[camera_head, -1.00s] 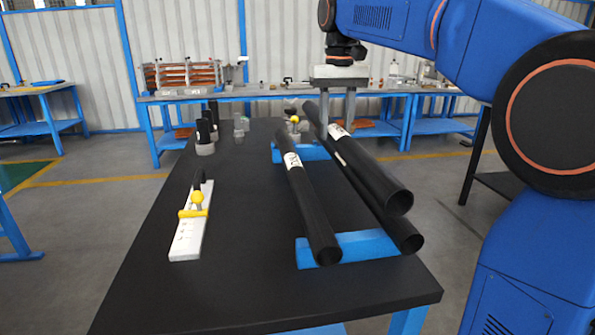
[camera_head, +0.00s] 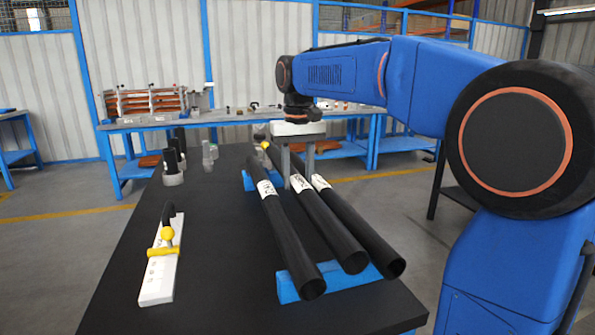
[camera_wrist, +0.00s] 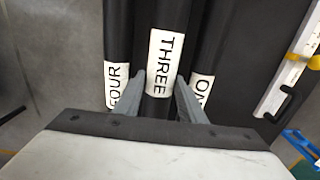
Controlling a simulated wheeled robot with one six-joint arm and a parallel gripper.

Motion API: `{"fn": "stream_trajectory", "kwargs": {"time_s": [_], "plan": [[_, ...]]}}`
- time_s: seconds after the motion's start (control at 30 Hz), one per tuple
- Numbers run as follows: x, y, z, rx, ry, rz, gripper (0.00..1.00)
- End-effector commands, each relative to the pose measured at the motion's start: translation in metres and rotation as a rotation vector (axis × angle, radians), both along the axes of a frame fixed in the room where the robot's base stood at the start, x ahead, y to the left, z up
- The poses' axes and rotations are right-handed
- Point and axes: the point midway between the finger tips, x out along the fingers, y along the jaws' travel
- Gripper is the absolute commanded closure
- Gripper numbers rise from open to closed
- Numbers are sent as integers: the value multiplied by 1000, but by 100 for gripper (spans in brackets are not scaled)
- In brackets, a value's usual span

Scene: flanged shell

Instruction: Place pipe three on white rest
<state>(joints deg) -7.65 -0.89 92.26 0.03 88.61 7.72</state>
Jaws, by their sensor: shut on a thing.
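My gripper (camera_head: 298,183) points down and is shut on the black pipe three (camera_head: 325,222), around its white label. The wrist view shows the label THREE on pipe three (camera_wrist: 167,62) between my fingers (camera_wrist: 160,82). Pipe three lies between the pipe labelled FOUR (camera_wrist: 117,40) and another pipe with a partly hidden label (camera_wrist: 202,70). Its near end looks slightly higher than its neighbours' ends; I cannot tell whether it touches the blue support below. A white base (camera_head: 157,277) with a yellow clamp, possibly the white rest, stands apart at the left of the table.
The left pipe (camera_head: 285,238) and right pipe (camera_head: 365,235) lie close beside pipe three across blue supports (camera_head: 288,288). Short black cylinders (camera_head: 172,160) stand at the back left. The black tabletop (camera_head: 220,245) is clear between the white base and the pipes.

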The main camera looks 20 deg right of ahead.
Motion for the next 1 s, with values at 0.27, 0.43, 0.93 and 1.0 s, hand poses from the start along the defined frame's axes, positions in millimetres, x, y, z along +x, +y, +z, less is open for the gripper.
{"fn": "stream_trajectory", "kwargs": {"time_s": [0.27, 0.43, 0.93, 1.0], "plan": [[0, 0, -28, 0, -1, 0, 100], [0, 0, -28, 0, -2, 0, 100], [0, 0, -32, 0, 0, 0, 45], [0, 0, -32, 0, 0, 0, 45]]}}
